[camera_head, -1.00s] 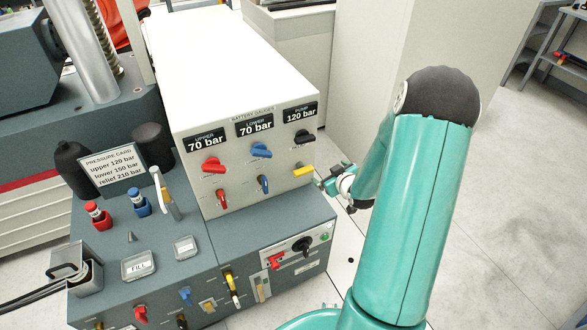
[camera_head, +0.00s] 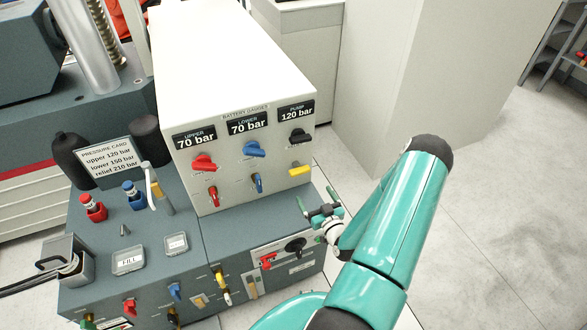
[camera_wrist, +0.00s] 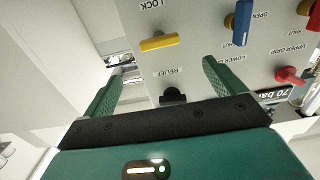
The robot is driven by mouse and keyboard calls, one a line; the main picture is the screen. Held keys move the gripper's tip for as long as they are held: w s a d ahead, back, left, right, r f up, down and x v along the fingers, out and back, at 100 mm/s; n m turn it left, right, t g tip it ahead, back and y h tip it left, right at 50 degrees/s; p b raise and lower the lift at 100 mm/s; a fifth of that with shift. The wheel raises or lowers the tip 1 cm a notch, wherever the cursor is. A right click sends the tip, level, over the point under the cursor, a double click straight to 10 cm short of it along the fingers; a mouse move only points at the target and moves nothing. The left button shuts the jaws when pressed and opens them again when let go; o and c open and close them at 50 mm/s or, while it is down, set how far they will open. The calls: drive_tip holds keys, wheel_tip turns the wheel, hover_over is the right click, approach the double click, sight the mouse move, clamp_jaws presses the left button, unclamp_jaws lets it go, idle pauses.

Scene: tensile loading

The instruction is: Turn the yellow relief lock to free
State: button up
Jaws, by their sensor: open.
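The yellow relief lock (camera_head: 299,171) is a bar-shaped handle on the front of the white cabinet, below the black pump knob (camera_head: 301,136). It lies nearly horizontal, slightly tilted. In the wrist view, turned upside down, the yellow lock (camera_wrist: 158,42) sits between the printed words RELIEF and LOCK. My gripper (camera_head: 319,200) is open and empty, in front of the cabinet and below and right of the lock in the head view. In the wrist view my gripper (camera_wrist: 162,74) has its green fingers spread, with the lock beyond their tips and apart from them.
Blue (camera_head: 257,182) and red (camera_head: 213,196) levers stand left of the lock, under larger blue (camera_head: 254,149) and red (camera_head: 204,162) knobs. A lower grey console (camera_head: 235,240) with several valves juts out below. Open floor lies to the right.

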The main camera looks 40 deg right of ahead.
sight(301, 173)
drive_tip(key=x, duration=1.3)
drive_tip(key=shift+w+d, duration=0.1)
drive_tip(key=shift+w, duration=0.2)
drive_tip(key=c, duration=1)
